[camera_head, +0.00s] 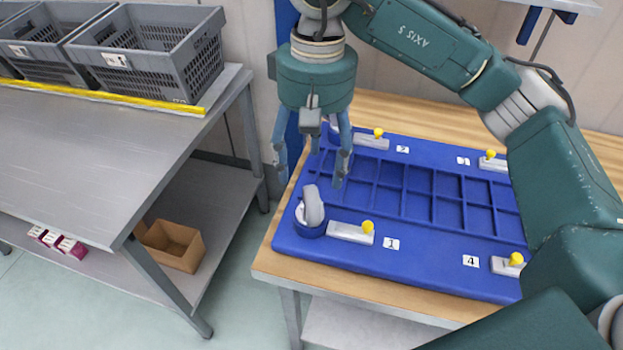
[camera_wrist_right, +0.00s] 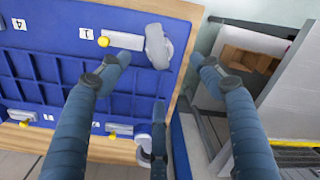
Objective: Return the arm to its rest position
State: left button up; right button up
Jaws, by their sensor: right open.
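My right gripper (camera_head: 313,160) hangs pointing down above the left edge of the blue fixture board (camera_head: 420,262). Its blue fingers are spread apart with nothing between them. In the right wrist view the open right gripper (camera_wrist_right: 165,75) frames the board's edge and the gap beside the table. A grey and white rounded part (camera_head: 313,205) stands in a round blue holder at the board's near left corner, apart from the fingers. It also shows in the right wrist view (camera_wrist_right: 158,47). My left gripper is in neither view.
The board lies on a wooden table (camera_head: 272,262) and has yellow-knobbed clamps (camera_head: 367,228) at its corners. A metal table (camera_head: 100,130) on the left carries grey crates (camera_head: 150,50). A cardboard box (camera_head: 172,244) sits on its lower shelf. A floor gap separates the tables.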

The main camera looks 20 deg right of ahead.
jog(key=shift+r, duration=0.55)
jog(key=shift+r, duration=0.1)
